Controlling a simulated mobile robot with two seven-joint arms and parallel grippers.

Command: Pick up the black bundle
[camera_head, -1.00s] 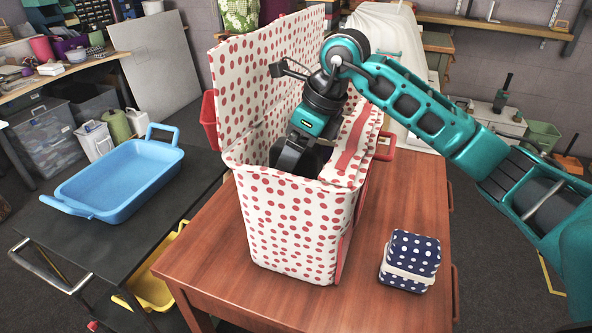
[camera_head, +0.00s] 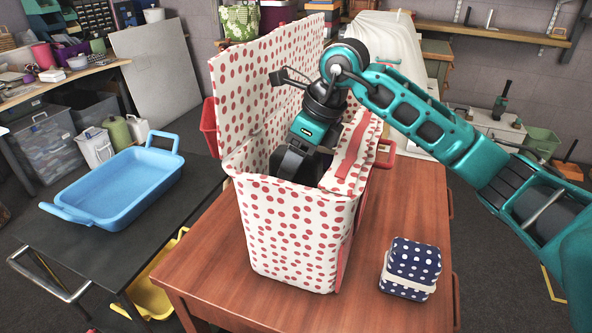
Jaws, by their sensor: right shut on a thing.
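A tall white sewing basket with red dots (camera_head: 295,235) stands on the wooden table with its lid open. My right gripper (camera_head: 291,168) reaches down through the basket's opening. Its fingertips are below the rim and hidden by the front wall. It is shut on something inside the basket. A dark patch shows beside the jaws, but I cannot make out the outline of the black bundle. My left gripper is not in view.
A navy box with white dots (camera_head: 412,262) stands on the wooden table (camera_head: 390,205) at right. A blue tray (camera_head: 118,185) sits on a black cart at left. The basket's walls and raised lid (camera_head: 265,80) surround my gripper closely.

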